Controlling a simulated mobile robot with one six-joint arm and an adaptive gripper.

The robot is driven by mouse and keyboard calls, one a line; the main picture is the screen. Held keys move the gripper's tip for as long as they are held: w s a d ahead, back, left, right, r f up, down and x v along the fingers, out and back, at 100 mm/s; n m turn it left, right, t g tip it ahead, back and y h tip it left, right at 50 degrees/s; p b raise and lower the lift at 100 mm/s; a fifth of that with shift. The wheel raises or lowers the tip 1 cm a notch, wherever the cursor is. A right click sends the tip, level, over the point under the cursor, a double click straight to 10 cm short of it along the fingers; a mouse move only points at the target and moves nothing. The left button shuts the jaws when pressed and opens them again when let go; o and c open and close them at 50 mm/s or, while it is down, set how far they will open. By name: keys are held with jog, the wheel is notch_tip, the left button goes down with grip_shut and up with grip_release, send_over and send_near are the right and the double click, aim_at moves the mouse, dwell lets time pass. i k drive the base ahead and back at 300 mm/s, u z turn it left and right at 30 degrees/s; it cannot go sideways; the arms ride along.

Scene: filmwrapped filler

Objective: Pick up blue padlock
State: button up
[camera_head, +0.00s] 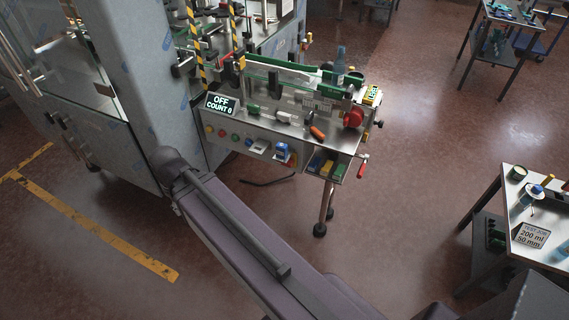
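The blue padlock (282,149) hangs on the front control panel of the machine, to the right of a grey switch or hasp. It is small in the picture, and I cannot tell whether it is locked. My arm stretches across the lower middle of the view, from the bottom right up to the left, below and in front of the panel. My gripper does not show in this view, so its opening and anything in it cannot be seen.
A bin of coloured items (326,167) sits at the right. A side table (549,250) stands at right. Open floor lies between.

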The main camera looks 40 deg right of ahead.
aim_at(282, 149)
jog(key=u, duration=0.1)
jog(key=k, duration=1.35)
jog(key=z, duration=1.65)
jog(key=i, duration=0.95)
